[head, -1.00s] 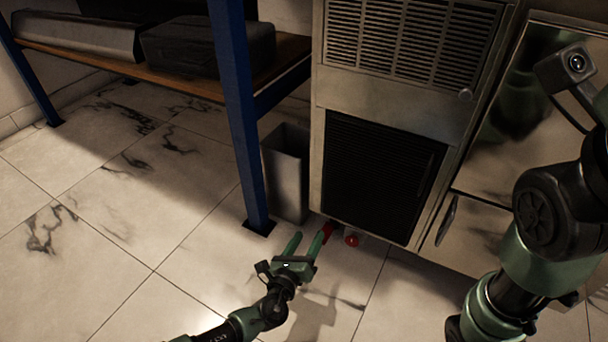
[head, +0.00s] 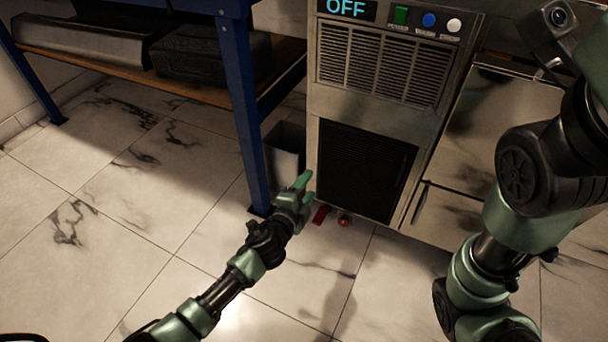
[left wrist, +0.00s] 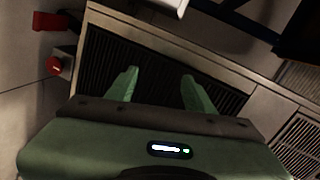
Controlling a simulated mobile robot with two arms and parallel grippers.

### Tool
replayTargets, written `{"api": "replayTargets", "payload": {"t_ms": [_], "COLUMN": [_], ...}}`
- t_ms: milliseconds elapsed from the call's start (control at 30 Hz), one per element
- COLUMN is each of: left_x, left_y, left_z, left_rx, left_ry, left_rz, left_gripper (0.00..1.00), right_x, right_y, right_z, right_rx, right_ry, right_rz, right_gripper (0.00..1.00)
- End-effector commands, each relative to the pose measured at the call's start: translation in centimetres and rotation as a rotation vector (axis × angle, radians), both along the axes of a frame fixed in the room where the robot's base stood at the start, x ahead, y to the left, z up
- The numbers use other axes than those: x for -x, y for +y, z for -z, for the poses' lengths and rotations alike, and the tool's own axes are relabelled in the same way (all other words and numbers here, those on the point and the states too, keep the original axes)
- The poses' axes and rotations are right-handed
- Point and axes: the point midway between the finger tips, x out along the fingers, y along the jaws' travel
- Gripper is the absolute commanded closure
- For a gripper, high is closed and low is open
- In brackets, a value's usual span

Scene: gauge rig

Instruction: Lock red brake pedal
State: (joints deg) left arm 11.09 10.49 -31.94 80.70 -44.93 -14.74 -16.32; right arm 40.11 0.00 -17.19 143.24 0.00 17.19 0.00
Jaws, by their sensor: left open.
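A flat red pedal (head: 321,214) sticks out near the floor at the bottom left corner of a steel machine. It also shows at the upper left of the left wrist view (left wrist: 48,21). A round red part (head: 344,220) sits just right of it and shows below it in the left wrist view (left wrist: 56,66). My left gripper (head: 304,186) is open and empty, in front of the machine's lower left edge. It looks apart from the pedal. In the left wrist view its fingers (left wrist: 159,76) point at the dark grille. My right gripper is out of view.
The steel machine (head: 432,120) has an OFF display (head: 345,9) and several buttons on top. A blue rack leg (head: 245,110) and a grey bin (head: 284,150) stand left of it. A steel cabinet (head: 500,140) stands right. The marble floor (head: 120,230) at left is clear.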

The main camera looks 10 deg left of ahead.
Motion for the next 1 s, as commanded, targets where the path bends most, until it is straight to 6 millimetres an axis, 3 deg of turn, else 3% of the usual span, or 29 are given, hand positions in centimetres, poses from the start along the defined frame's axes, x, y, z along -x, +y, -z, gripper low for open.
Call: {"api": "replayTargets", "payload": {"t_ms": [33,200,867,1000], "left_x": [-0.1,-0.3,-0.4,0.6], "left_y": [-0.1,-0.2,-0.2,-1.6], "left_z": [-1.3,-2.9,-3.4,-5.5], "left_rx": [0.041,0.142,0.185,0.269], "left_ry": [0.008,0.026,0.031,0.006], "left_rz": [-0.005,-0.016,-0.018,0.026], "left_gripper": [0.47,0.47,0.47,0.47], "right_x": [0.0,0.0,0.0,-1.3], "right_y": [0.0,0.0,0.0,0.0], "right_z": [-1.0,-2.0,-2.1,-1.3], "right_rx": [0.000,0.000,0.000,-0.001], "right_ry": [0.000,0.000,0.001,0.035], "right_rz": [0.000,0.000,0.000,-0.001], "right_gripper": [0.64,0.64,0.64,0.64]}}
